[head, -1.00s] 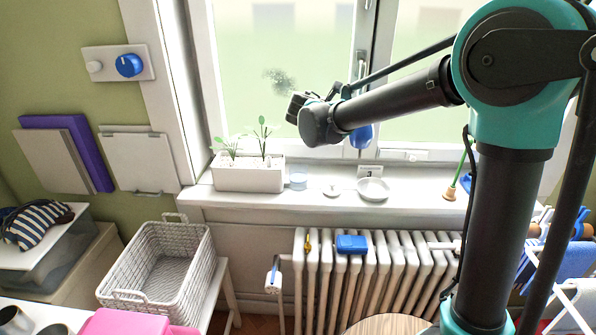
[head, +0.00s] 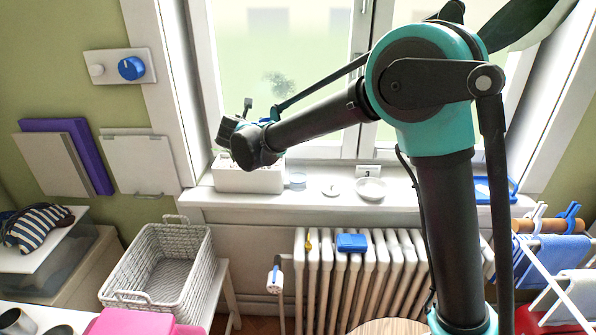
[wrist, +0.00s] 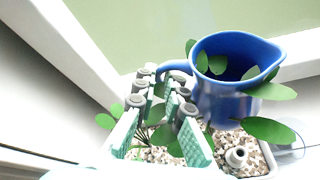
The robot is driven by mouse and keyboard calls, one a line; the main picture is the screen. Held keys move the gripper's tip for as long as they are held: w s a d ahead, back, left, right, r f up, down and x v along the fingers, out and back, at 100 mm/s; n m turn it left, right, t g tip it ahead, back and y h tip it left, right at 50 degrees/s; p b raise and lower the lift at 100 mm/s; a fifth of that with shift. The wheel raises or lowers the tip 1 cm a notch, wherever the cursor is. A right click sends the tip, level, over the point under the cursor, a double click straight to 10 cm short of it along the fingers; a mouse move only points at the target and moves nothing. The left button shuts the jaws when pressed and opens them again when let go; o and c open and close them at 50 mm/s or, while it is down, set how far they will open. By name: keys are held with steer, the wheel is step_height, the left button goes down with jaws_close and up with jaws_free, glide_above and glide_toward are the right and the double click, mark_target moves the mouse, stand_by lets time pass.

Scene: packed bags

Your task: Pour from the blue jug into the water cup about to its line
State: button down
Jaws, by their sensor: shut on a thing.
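The blue jug (wrist: 232,100) is held in front of the window in the wrist view, its open mouth and spout showing and its body roughly upright. My gripper (wrist: 165,85) is shut on its handle, left of the body. In the head view only a blue sliver of the jug shows; my arm hides the rest. The clear water cup (head: 297,180) stands on the sill just right of the planter. In the wrist view a clear rim (wrist: 291,150) shows at lower right, partly behind leaves. I cannot make out the cup's line or level.
The white planter (head: 240,183) with leafy plants and pebbles lies below my gripper; leaves overlap the jug in the wrist view. A white dish (head: 370,189), a small white disc (head: 331,189) and a number card (head: 369,171) stand right on the sill. The window is close behind.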

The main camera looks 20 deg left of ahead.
steer(key=a, duration=0.1)
steer(key=s+a+y, duration=0.1)
steer(key=shift+s+a+f+n, duration=0.1)
steer(key=shift+s+a+n, duration=0.2)
steer(key=shift+a, duration=0.05)
steer(key=shift+d, duration=0.15)
steer(key=d+r+m+y, duration=0.1)
steer(key=d, duration=0.1)
steer(key=d+r+m+t+y, duration=0.1)
steer(key=d+m, duration=0.1)
steer(key=d+r+m+t, duration=0.1)
steer(key=d+m, duration=0.1)
steer(key=d, duration=0.1)
steer(key=shift+s+d+r+y, duration=0.1)
steer(key=shift+s+r+y, duration=0.05)
steer(key=shift+r+y, duration=0.25)
steer(key=shift+d+f+m+t+y, duration=0.15)
steer(key=shift+d+m+t+y, duration=0.15)
steer(key=shift+d+m+t, duration=0.55)
steer(key=shift+d+f+m, duration=0.1)
steer(key=shift+d+m, duration=0.2)
steer(key=shift+m, duration=0.65)
steer(key=shift+d+r+m+t, duration=0.45)
steer(key=shift+d+r+m, duration=0.15)
steer(key=shift+m, duration=0.2)
steer(key=shift+d+f+m+t+p, duration=0.3)
steer(key=shift+d+f+m+t, duration=0.1)
steer(key=shift+m, duration=0.5)
